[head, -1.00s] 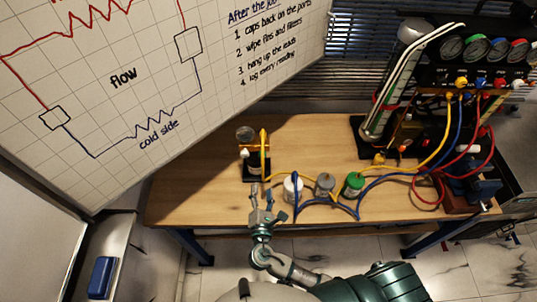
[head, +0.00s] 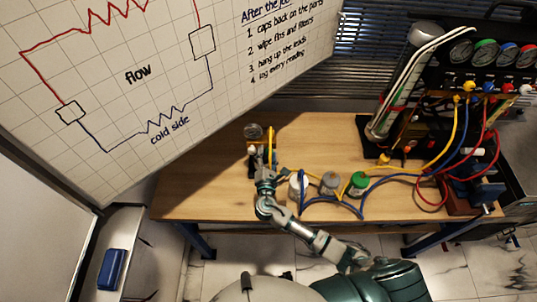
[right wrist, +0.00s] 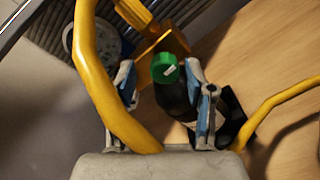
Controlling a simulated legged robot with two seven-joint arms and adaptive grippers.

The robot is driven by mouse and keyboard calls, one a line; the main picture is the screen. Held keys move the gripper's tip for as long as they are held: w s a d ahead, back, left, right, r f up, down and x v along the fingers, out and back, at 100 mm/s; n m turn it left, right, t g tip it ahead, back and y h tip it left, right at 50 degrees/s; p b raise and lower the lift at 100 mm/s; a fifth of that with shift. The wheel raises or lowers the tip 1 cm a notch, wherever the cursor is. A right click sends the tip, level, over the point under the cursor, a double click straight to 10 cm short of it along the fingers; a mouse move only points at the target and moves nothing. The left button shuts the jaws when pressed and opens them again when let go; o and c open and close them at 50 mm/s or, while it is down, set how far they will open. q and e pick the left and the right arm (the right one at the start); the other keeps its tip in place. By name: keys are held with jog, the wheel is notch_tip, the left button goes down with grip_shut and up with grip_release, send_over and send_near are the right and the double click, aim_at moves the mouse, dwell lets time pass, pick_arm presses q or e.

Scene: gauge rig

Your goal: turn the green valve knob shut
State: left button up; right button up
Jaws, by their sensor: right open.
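My right gripper (right wrist: 160,76) is open, with one blue-padded finger on each side of the knob. I cannot tell whether either finger touches it. In the head view, my right gripper (head: 264,172) is at the small gauge stand (head: 253,132) near the left of the bench and hides its lower part. I cannot make out the knob there. My left gripper is not in view.
A yellow hose (right wrist: 95,75) crosses the left finger in the wrist view. Several canisters, one with a green top (head: 359,179), stand right of the gripper among hoses. A gauge panel (head: 490,60) is at the back right. The bench (head: 200,185) is clear at left.

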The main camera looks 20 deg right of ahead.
jog(key=shift+a, duration=0.15)
jog(key=c, duration=0.3)
jog(key=shift+a, duration=0.1)
jog(key=c, duration=0.4)
grip_shut()
jog(key=shift+d, duration=0.7)
jog(key=shift+w+d+m, duration=0.1)
jog(key=shift+d+m, duration=0.15)
jog(key=shift+m, duration=0.35)
jog(key=shift+a+r, duration=0.1)
jog(key=shift+a, duration=0.05)
jog(key=o, duration=0.6)
grip_release()
jog(key=shift+a, duration=0.15)
jog(key=shift+o, duration=0.5)
jog(key=shift+a, duration=0.3)
jog(key=shift+s, duration=0.4)
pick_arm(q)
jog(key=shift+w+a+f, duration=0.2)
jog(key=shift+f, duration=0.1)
pick_arm(e)
jog(key=v, duration=1.1)
jog(key=shift+s+a, duration=0.2)
jog(key=shift+a, duration=0.05)
